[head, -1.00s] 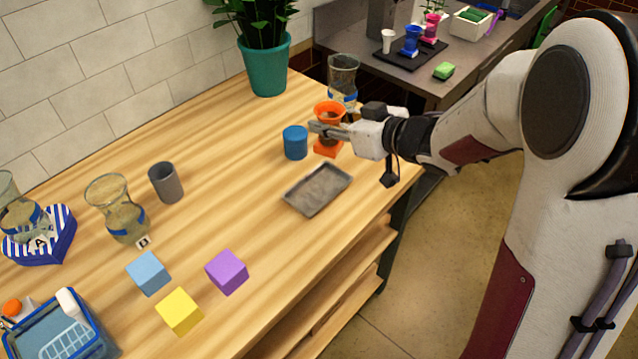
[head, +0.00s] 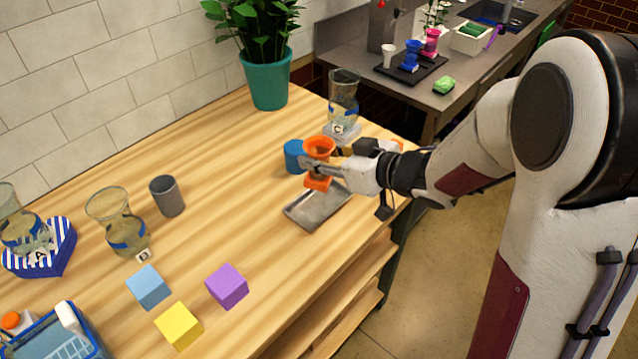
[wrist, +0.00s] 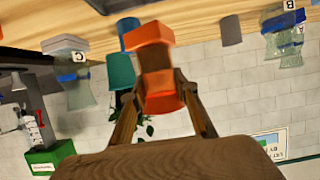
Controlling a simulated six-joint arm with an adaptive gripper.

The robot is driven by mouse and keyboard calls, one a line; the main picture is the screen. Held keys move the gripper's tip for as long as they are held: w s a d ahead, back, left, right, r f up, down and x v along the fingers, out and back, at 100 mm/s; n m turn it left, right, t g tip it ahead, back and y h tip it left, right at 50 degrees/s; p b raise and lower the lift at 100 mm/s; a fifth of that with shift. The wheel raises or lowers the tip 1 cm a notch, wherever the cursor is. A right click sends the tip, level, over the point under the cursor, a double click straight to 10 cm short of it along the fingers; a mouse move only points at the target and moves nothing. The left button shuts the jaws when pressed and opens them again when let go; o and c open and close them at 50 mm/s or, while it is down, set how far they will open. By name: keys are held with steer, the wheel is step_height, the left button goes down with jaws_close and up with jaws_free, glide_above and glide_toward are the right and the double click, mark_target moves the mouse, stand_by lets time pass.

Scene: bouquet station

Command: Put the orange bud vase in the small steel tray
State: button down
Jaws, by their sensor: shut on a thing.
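The orange bud vase (head: 318,149) is held upright in my gripper (head: 312,167), whose fingers are shut around its narrow middle. In the head view it overlaps the far edge of the small steel tray (head: 308,212) and appears raised above it. The tray is a shallow grey rectangle, empty where I see it, near the table's front edge. In the wrist view the orange vase (wrist: 152,62) sits between both fingers, with its square base toward the top of the picture. The tray is not clearly seen in the wrist view.
A blue cup (head: 294,156) stands just left of the vase. A glass vase labelled C (head: 343,100) stands behind it. A grey cup (head: 167,196), glass vase B (head: 122,225) and purple block (head: 227,286) are further left. Bare wood surrounds the tray's left side.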

mark_target(329, 185)
steer(key=shift+f, duration=1.55)
steer(key=shift+f, duration=2.05)
steer(key=shift+f, duration=0.15)
steer(key=c, duration=1.6)
jaws_free()
steer(key=shift+o, duration=0.2)
